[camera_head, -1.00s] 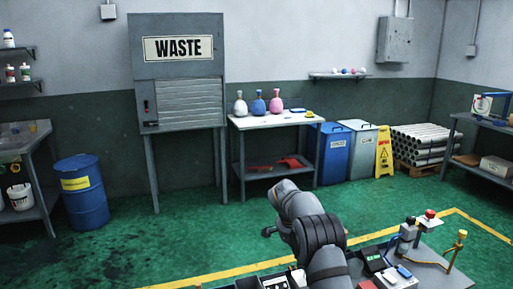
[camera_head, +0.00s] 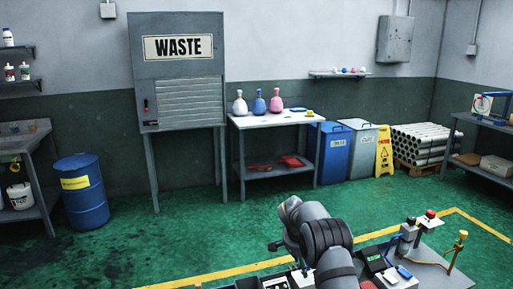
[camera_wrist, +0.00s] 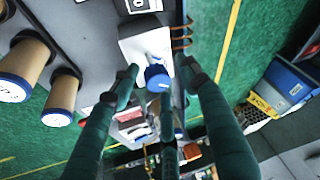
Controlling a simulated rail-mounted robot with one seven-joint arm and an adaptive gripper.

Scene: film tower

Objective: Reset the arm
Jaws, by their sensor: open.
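My arm reaches up from the bottom of the head view, bent over the near work surface. My gripper is mostly hidden behind the arm there. In the wrist view my gripper (camera_wrist: 159,69) has its dark green fingers spread apart, with nothing clasped between them. A white item with a blue cap (camera_wrist: 157,79) shows beyond the fingertips; I cannot tell how far off it is.
The near bench (camera_head: 428,268) carries devices and a red button (camera_head: 430,214). Across open green floor stand a grey WASTE cabinet (camera_head: 178,60), a white table (camera_head: 262,122) with three flasks, a blue drum (camera_head: 82,192), bins (camera_head: 335,152) and a yellow sign (camera_head: 384,157).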

